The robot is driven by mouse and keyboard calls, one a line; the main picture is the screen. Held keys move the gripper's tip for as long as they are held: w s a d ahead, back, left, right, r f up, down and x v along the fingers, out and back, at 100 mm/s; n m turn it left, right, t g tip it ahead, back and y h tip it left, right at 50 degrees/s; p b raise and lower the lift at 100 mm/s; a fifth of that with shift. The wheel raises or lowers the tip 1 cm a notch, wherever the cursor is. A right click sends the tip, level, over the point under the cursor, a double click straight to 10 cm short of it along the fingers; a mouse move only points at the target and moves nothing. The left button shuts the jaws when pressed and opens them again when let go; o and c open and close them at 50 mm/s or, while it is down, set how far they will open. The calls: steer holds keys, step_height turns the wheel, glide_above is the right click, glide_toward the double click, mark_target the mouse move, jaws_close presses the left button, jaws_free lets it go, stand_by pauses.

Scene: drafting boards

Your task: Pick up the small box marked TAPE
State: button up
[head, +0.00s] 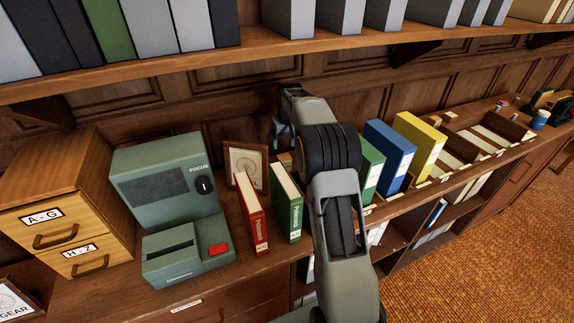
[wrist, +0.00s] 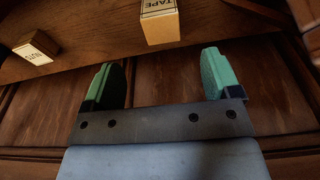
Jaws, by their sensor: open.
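The small tan box marked TAPE (wrist: 160,24) is at the top middle of the wrist view, on a wooden surface, partly cut off by the frame's edge. My gripper (wrist: 160,80) is open and empty, its two green fingers apart. The box lies beyond the fingertips, roughly in line with the gap between them and not touching either. In the head view, my arm hides much of my gripper (head: 281,136); only a bit of teal shows by the back wall. I cannot tell the TAPE box for sure in the head view.
Another small labelled box (wrist: 37,46) sits left of the TAPE box in the wrist view. In the head view, a red book (head: 250,213) and a green book (head: 287,203) stand left of my arm, a blue binder (head: 388,155) right. A shelf (head: 200,62) overhangs the counter.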

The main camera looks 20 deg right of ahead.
mark_target(284, 157)
steer(key=f, duration=0.4)
steer(key=w+f, duration=0.1)
steer(key=f, duration=0.1)
steer(key=shift+p, duration=0.4)
steer(key=shift+w+f+p, duration=0.25)
steer(key=shift+f+p, duration=0.2)
steer(key=shift+f, duration=0.8)
steer(key=shift+w+f+p, duration=0.25)
steer(key=shift+f+p, duration=0.15)
steer(key=shift+f, duration=0.8)
steer(key=c, duration=1)
